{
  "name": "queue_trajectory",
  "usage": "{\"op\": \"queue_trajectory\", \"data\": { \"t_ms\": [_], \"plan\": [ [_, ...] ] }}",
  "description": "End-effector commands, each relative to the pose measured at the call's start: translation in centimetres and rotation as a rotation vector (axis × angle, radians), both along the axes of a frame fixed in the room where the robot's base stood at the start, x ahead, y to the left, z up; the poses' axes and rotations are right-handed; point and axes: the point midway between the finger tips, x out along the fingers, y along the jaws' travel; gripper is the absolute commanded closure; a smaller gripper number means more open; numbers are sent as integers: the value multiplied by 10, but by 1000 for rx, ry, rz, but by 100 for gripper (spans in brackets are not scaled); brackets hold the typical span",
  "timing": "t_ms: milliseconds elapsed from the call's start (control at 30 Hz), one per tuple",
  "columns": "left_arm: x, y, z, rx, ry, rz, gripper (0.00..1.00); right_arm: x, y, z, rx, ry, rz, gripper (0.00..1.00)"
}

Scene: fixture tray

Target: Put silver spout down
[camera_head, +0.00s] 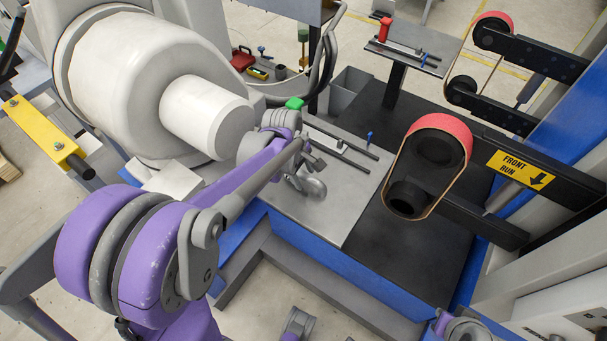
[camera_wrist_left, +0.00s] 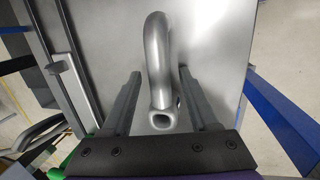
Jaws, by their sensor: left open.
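The silver spout (camera_head: 312,187) is a curved, shiny metal tube. It lies on the grey metal fixture tray (camera_head: 325,223) in the head view. In the left wrist view the spout (camera_wrist_left: 157,45) shows large, its open end towards me and its bend pointing away. My left gripper (camera_head: 300,168) is over the tray at the spout. In the wrist view the two fingers of the left gripper (camera_wrist_left: 159,78) are open, one on each side of the spout, with a gap on both sides. My right gripper's fingers do not show; only bits of my body appear at the bottom edge.
Dark rods (camera_head: 342,148), a blue pin (camera_head: 369,138) and a green piece (camera_head: 294,103) are at the tray's back. A large white machine (camera_head: 150,75) stands left. A red-topped belt arm (camera_head: 438,140) stands right. The tray's front is clear.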

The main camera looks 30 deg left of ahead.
Motion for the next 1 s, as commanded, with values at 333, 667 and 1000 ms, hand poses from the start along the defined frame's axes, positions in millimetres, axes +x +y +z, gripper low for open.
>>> {"op": "queue_trajectory", "data": {
  "t_ms": [333,667,1000],
  "plan": [
    [-13,8,67,1,-1,1,40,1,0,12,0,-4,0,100],
    [-22,14,113,0,0,-1,40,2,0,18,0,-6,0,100],
    [-94,-38,97,216,-144,-606,40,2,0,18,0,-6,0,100]
  ]
}}
